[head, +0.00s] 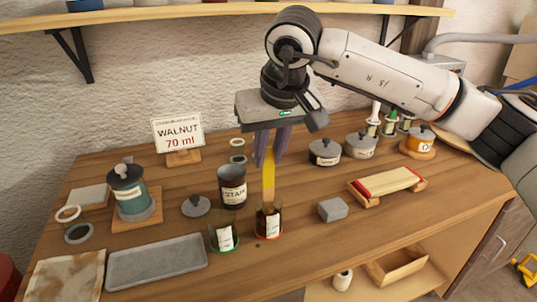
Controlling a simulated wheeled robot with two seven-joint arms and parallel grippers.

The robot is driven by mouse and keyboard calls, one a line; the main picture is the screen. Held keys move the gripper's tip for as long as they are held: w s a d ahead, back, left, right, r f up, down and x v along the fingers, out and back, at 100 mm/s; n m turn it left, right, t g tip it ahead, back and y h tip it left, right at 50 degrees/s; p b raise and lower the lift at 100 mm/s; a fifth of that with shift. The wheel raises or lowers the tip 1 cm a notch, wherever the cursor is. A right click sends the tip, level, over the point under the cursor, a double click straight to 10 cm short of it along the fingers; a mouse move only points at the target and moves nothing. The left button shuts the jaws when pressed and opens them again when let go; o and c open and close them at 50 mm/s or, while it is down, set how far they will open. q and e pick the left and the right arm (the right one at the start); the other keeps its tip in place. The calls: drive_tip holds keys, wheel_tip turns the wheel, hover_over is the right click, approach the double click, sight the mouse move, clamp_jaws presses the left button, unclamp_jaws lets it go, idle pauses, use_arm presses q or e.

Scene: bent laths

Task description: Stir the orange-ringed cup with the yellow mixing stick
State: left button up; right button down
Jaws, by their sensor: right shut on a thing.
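My right gripper (268,150) is shut on the upper part of the yellow mixing stick (268,180). The stick hangs close to upright, pointing down. Its lower end meets the mouth of the orange-ringed cup (269,224), a dark glass cup with a white label, standing on the bench. The end seems to be inside the cup, but the dark glass hides how deep it reaches. My left gripper is out of view.
A green-ringed cup (223,236) stands just left of the orange-ringed one. A dark stain can (232,188) stands behind them. A grey block (332,209) and a red-edged wooden rest (388,184) lie to the right. A grey tray (157,262) lies at front left.

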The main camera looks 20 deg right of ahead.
drive_tip(key=shift+r+p, duration=1.35)
drive_tip(key=shift+r, duration=0.75)
wheel_tip(320, 180, up, 3)
drive_tip(key=shift+r+p, duration=0.1)
drive_tip(key=shift+p, duration=1.1)
drive_tip(key=shift+r, duration=0.85)
